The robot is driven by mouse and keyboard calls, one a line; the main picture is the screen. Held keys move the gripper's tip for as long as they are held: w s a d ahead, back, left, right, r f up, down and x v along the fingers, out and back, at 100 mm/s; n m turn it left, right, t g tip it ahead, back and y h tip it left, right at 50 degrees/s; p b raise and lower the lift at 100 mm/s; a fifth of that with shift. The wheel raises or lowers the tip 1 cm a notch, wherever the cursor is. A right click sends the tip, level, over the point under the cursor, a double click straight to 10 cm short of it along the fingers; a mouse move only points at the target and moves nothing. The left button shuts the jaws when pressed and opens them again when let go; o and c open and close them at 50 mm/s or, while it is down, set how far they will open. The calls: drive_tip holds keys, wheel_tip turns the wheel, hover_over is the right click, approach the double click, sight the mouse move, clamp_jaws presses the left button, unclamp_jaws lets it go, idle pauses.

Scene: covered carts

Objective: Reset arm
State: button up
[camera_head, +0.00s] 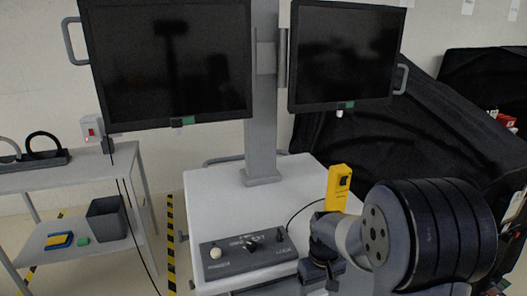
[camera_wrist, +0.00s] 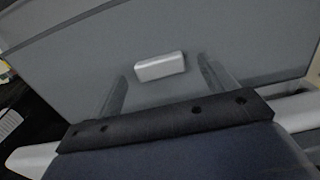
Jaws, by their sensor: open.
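My gripper (camera_head: 325,278) is at the front right of the white cart, beside the dark control box (camera_head: 222,270), with my arm folded at the lower right of the head view. Its fingers are small and partly hidden there. In the wrist view my gripper (camera_wrist: 162,72) has its two fingers spread apart, with nothing visibly clamped between them. A small pale block (camera_wrist: 160,66) shows beyond the fingertips against a plain grey surface; I cannot tell what it is.
Two dark monitors (camera_head: 165,65) (camera_head: 345,60) stand on a post at the cart's back. A yellow device (camera_head: 338,188) stands on the cart top (camera_head: 210,190). A side shelf (camera_head: 60,180) holds a grey bin (camera_head: 106,220). Black-covered carts (camera_head: 430,120) fill the right.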

drive_tip(key=shift+s+r, duration=0.2)
drive_tip(key=shift+r, duration=0.15)
